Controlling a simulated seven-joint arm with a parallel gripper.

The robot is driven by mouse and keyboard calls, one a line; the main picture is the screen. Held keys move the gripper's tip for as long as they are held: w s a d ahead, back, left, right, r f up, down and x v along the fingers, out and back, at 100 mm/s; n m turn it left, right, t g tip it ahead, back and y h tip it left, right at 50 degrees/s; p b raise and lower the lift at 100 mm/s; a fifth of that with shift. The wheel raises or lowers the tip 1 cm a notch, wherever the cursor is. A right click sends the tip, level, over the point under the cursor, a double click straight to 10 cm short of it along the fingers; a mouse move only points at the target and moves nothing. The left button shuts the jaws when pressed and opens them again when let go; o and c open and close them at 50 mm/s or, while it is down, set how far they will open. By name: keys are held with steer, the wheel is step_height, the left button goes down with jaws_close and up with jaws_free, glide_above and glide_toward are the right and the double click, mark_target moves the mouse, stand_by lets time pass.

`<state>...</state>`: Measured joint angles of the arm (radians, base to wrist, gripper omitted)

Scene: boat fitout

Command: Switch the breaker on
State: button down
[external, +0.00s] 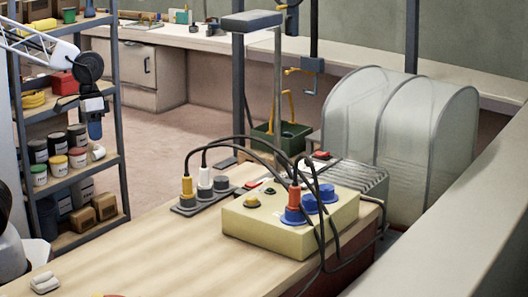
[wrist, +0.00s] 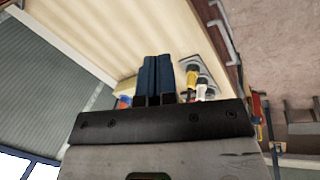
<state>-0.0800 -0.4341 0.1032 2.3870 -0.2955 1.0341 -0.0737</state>
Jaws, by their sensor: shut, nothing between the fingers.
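A cream power box (external: 275,232) sits on the wooden bench, with a round yellow-orange knob (external: 253,201) on top and several blue sockets, one with an orange plug (external: 294,196). Small red switch-like parts show behind it, one at the box's back left (external: 249,186) and one farther back (external: 321,155). I cannot tell which is the breaker or its state. My gripper (external: 95,130) is shut and empty, at the upper left before the shelf, well away from the box. Its blue fingers (wrist: 154,75) are together in the wrist view and partly hide the box (wrist: 127,87).
A grey socket strip (external: 205,197) with yellow and white plugs lies left of the box. Black cables arch over the box and hang past the bench edge. A small pale object (external: 45,282) lies front left. The bench (external: 150,250) between is clear.

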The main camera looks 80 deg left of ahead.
steer(key=w+a+f+n+h, duration=0.1)
steer(key=w+a+n+h, duration=0.15)
steer(key=w, duration=0.65)
steer(key=w+a+f+n+h, duration=0.2)
steer(key=w+n+h, duration=0.15)
steer(key=w, duration=0.45)
steer(key=w+a+f+n+h, duration=0.1)
steer(key=w+a+n+h, duration=0.15)
steer(key=w, duration=0.65)
steer(key=w+a+f+n+t+h, duration=0.1)
steer(key=w+a+f+n+t, duration=0.2)
steer(key=w+a, duration=0.5)
steer(key=w+a+f+n+t+h, duration=0.2)
steer(key=w+a+f+n+t, duration=0.2)
steer(key=w, duration=0.6)
steer(key=a+f+n, duration=0.2)
steer(key=a+f, duration=0.1)
steer(key=f, duration=0.1)
steer(key=shift+w+a, duration=0.25)
steer(key=shift+a, duration=0.1)
steer(key=shift+d+f, duration=0.1)
